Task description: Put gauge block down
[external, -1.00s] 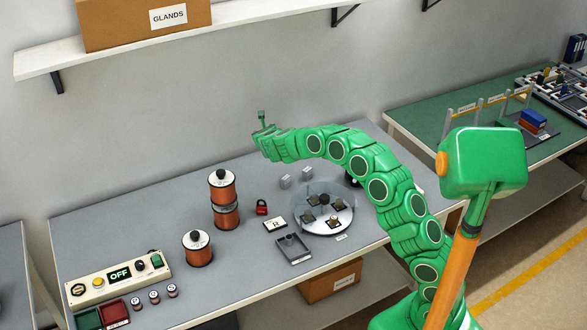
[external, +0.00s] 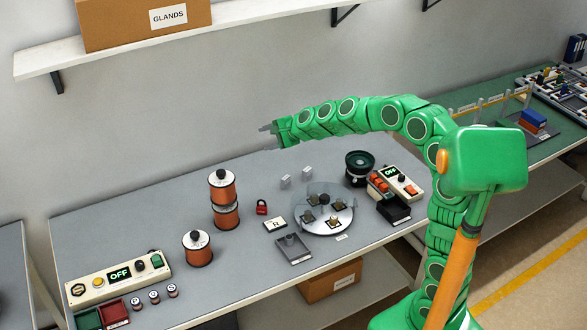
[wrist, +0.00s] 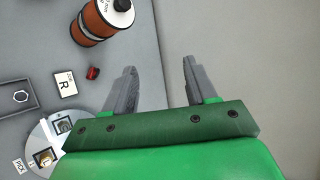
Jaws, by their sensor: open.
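Two small grey blocks, a left one (external: 285,181) and a right one (external: 308,172), stand apart on the grey bench behind the round glass-rimmed feeder plate. I cannot tell which of them is the gauge block. My gripper (external: 268,129) is raised above the back of the bench, pointing left, clear of both blocks. In the wrist view its two grey fingers (wrist: 159,66) are spread with nothing between them. The blocks do not show in the wrist view.
The feeder plate (external: 324,222) with several fixtures lies in front of the blocks. A grey tray (external: 294,258), an R card (external: 275,225), a red padlock (external: 262,207) and copper wire spools (external: 224,187) stand nearby. A dark round bowl (external: 360,178) is right. The back left bench is clear.

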